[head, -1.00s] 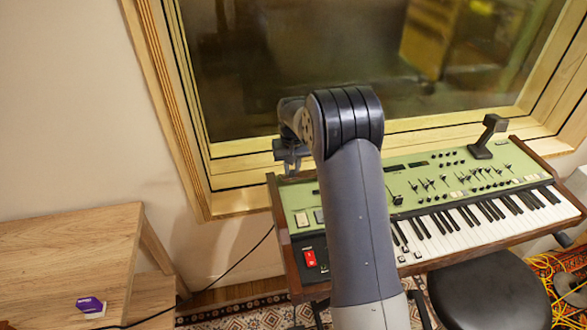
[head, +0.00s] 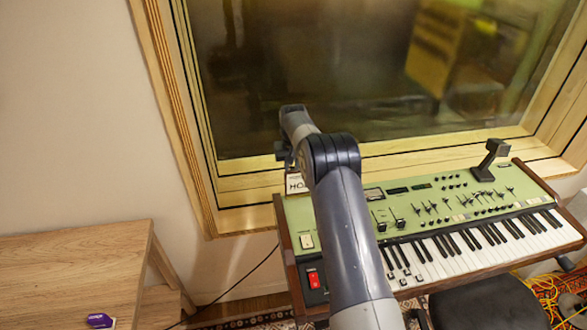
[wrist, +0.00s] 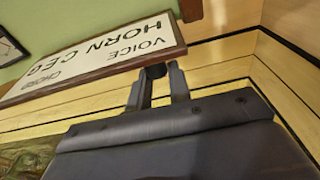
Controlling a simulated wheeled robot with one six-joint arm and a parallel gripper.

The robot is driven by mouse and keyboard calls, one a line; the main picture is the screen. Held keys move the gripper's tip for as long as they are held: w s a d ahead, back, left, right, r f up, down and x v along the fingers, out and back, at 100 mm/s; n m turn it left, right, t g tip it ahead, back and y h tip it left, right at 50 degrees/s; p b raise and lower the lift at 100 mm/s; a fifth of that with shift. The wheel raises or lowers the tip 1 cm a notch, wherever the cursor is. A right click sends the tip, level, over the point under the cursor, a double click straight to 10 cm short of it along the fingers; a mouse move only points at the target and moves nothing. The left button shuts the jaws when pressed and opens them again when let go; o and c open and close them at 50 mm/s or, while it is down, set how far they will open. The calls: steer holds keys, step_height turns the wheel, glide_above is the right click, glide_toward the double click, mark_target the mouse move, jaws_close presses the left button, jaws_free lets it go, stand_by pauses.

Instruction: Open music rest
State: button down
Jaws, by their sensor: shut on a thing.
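The music rest (wrist: 95,60) shows in the wrist view as a white panel with a brown edge, printed with "VOICE", "HORN CEG" and "CHORD". It stands tilted by the green keyboard top. In the head view only a small lettered part of the music rest (head: 296,184) shows, at the back left of the keyboard (head: 330,215); my arm hides the rest. My gripper (wrist: 158,80) is shut at the panel's brown edge, on a small dark piece there. In the head view my gripper (head: 284,155) is partly hidden behind my wrist.
A wood-framed window (head: 370,75) rises close behind the keyboard. A black stool (head: 485,305) stands in front of it, with yellow cables (head: 548,295) at the right. A wooden table (head: 70,270) with a purple and white box (head: 101,321) is at the left.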

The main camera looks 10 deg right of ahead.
steer(key=shift+w+f, duration=0.7)
steer(key=shift+w, duration=0.25)
steer(key=shift+f, duration=0.1)
steer(key=c, duration=1.8)
jaws_free()
steer(key=o, duration=0.3)
steer(key=shift+w+f, duration=0.1)
steer(key=shift+w, duration=0.1)
steer(key=shift+o, duration=1)
steer(key=shift+p, duration=0.3)
steer(key=shift+r, duration=0.25)
step_height(320, 180, up, 10)
steer(key=s+b, duration=0.1)
steer(key=shift+s+r, duration=0.2)
steer(key=shift+r, duration=0.05)
steer(key=shift+f, duration=0.1)
